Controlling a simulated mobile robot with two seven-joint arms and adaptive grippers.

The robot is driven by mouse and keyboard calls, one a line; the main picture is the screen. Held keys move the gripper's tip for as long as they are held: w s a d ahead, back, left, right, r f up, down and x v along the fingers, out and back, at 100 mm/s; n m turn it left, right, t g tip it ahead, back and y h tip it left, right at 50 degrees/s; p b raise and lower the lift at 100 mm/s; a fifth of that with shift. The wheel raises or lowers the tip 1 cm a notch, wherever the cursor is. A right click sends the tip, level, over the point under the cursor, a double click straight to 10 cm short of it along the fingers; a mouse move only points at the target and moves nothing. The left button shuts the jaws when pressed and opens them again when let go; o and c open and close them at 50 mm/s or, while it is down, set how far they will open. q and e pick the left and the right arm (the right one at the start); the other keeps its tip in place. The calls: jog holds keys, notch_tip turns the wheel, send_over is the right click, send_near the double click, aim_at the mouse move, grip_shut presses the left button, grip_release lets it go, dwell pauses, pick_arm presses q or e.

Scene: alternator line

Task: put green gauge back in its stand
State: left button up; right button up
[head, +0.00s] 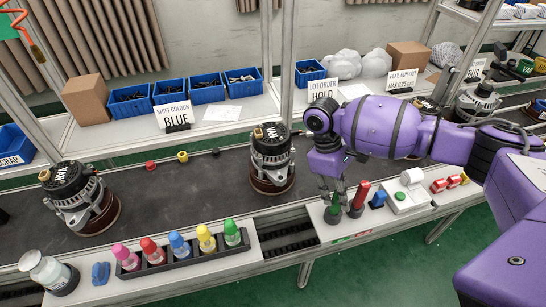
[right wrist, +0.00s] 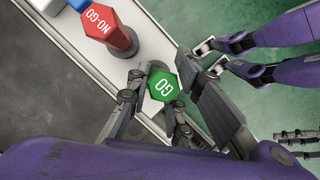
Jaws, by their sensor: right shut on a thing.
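The green gauge (right wrist: 163,84) has a hexagonal top marked GO in the right wrist view. It is upright between the fingers of my right gripper (right wrist: 156,98), which is shut on it. In the head view, the green gauge (head: 334,206) shows below the right gripper (head: 332,194), partly hidden by the fingers. A dark stand (head: 332,217) is directly under it; I cannot tell whether the gauge is fully seated. The red NO-GO gauge (head: 361,193) stands upright just right of it in its own dark stand (head: 356,211).
The white shelf (head: 415,214) also holds a blue block (head: 378,199), a white device with a green button (head: 410,190) and small red parts (head: 446,184). An alternator (head: 271,160) stands on the dark conveyor to the left. Several coloured bottles stand in a black rack (head: 185,260).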

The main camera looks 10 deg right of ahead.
jog(key=shift+s+f, duration=0.1)
jog(key=o, duration=1.1)
jog(key=shift+c, duration=0.2)
jog(key=v, duration=1.2)
